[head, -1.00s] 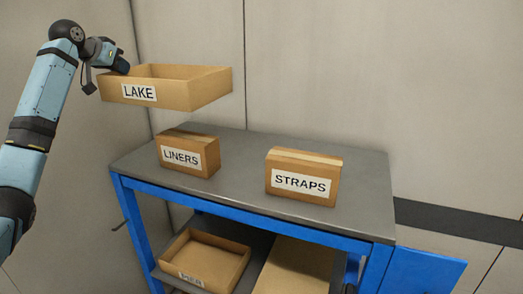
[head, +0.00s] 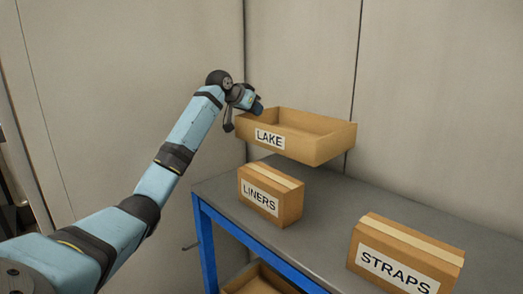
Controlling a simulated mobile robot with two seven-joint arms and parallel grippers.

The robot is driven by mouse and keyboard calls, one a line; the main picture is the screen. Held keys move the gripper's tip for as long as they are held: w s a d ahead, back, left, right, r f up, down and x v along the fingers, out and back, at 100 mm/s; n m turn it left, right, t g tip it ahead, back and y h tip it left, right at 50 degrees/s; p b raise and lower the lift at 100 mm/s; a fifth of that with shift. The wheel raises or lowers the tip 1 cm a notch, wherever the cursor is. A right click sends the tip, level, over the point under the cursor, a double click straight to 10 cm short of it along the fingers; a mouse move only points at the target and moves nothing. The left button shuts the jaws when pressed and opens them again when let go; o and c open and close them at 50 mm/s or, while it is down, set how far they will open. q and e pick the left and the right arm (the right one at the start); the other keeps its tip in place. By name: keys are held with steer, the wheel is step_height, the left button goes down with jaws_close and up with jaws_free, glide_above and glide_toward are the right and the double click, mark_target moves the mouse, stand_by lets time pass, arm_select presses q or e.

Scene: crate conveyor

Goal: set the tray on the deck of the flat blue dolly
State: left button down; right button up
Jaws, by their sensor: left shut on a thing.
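The tray (head: 318,149) is an open cardboard box with a LAKE label, held in the air above the grey-topped blue bench. It is about level. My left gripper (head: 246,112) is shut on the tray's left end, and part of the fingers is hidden. My right gripper is not in view. The flat blue dolly does not show in the head view.
On the grey bench top (head: 330,215) stand a closed LINERS box (head: 272,194), below the tray, and a closed STRAPS box (head: 405,258) at the right. Part of another open box (head: 258,281) shows on the lower shelf. Pale walls stand close behind.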

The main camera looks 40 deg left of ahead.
arm_select(q)
step_height(320, 180, down, 13)
steer(key=shift+r+p, duration=0.1)
steer(key=shift+p, duration=0.25)
steer(key=c, duration=1.3)
jaws_free()
